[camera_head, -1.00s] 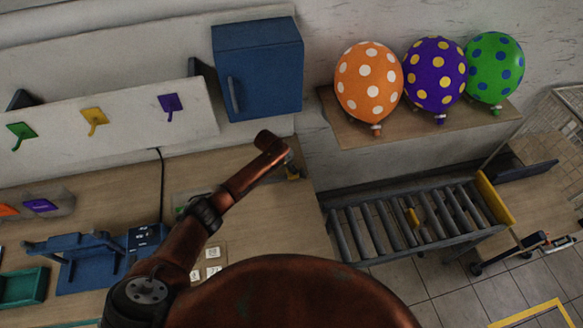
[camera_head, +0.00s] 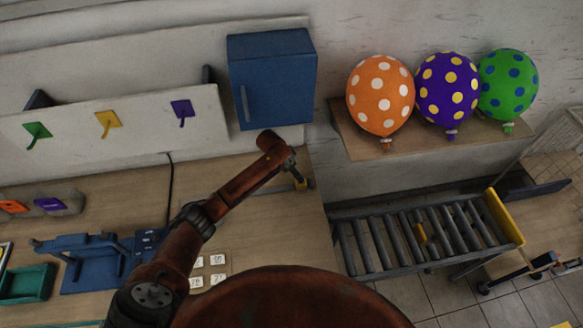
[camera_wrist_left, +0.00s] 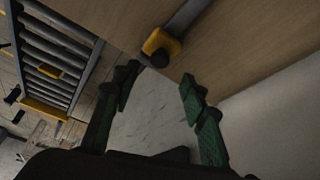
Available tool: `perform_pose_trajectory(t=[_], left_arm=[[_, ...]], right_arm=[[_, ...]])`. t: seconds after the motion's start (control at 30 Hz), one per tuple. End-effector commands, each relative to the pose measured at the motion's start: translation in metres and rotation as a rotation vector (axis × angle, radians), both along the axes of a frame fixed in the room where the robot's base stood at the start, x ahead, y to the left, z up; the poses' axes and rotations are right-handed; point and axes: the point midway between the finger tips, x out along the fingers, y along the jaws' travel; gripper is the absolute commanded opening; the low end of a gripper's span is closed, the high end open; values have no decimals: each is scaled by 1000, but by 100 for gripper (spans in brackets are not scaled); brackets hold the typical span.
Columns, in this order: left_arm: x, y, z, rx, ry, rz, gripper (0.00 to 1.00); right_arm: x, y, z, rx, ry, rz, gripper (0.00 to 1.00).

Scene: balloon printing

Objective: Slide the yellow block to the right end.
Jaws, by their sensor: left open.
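A small yellow block (camera_head: 301,183) sits at the right edge of the wooden table, close under my left gripper (camera_head: 293,168). In the left wrist view the yellow block (camera_wrist_left: 160,43) sits on a grey rail (camera_wrist_left: 186,17) along the tabletop, with a dark round knob at its lower side. In that view my left gripper (camera_wrist_left: 160,84) is open and empty. Its two green fingers are apart, with the block just beyond the fingertips. In the head view my arm hides much of the rail. My right gripper is not in view.
A roller conveyor (camera_head: 372,247) with a yellow end plate (camera_head: 505,217) stands right of the table. A blue cabinet (camera_head: 285,80) hangs behind my arm. Orange (camera_head: 380,98), purple (camera_head: 446,90) and green (camera_head: 507,85) balloons stand on a shelf. White number tiles (camera_head: 217,260) lie near my arm.

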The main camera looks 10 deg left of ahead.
Motion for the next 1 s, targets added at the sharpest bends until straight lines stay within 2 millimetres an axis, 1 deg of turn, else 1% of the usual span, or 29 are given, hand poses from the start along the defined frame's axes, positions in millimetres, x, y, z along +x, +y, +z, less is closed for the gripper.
perform_pose_trajectory(t=[0.03, 0.13, 0.2, 0.33, 0.5, 1.0], left_arm=[[-3, 3, 11, 0, -2, -1, 40], [-8, 8, 27, 0, -3, -1, 40], [-10, 10, 36, -1, -1, 0, 40], [-14, 13, 47, -1, 1, 0, 40], [-15, 15, 51, 0, 0, 0, 40], [-15, 14, 51, -1, 1, 0, 40]], right_arm=[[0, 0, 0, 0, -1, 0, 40], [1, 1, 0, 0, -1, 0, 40], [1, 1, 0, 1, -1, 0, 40], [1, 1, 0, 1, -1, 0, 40], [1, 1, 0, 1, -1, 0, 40], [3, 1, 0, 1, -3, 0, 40]])
